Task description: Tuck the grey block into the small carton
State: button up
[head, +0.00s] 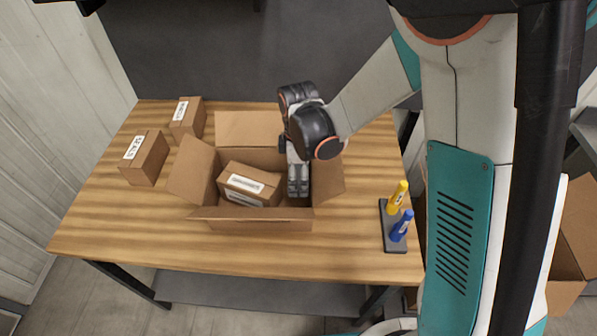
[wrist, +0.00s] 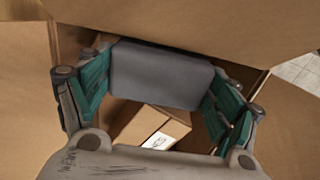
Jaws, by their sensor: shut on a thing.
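The grey block (wrist: 162,74) is between the teal finger pads of my gripper (wrist: 155,90) in the wrist view. My gripper is shut on it. In the head view my gripper (head: 298,180) reaches down inside the right part of the open carton (head: 262,226), and the block is hidden there. The carton stands on the table with its flaps spread outward. A brown labelled box (head: 250,183) sits in the left part of the carton, left of my gripper. Whether the block touches the carton's floor cannot be told.
Two closed brown boxes stand on the table left of the carton, one nearer (head: 145,158) and one farther back (head: 187,118). A dark holder (head: 393,228) with a yellow marker (head: 397,196) and a blue marker (head: 402,225) is at the right edge. The wooden front strip (head: 200,250) is clear.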

jog(key=shift+f+b, duration=2.55)
jog(key=shift+f, duration=0.9)
jog(key=o, duration=0.6)
jog(key=shift+o, duration=0.2)
jog(key=shift+r+p, duration=3.65)
jog(key=shift+r, duration=2.4)
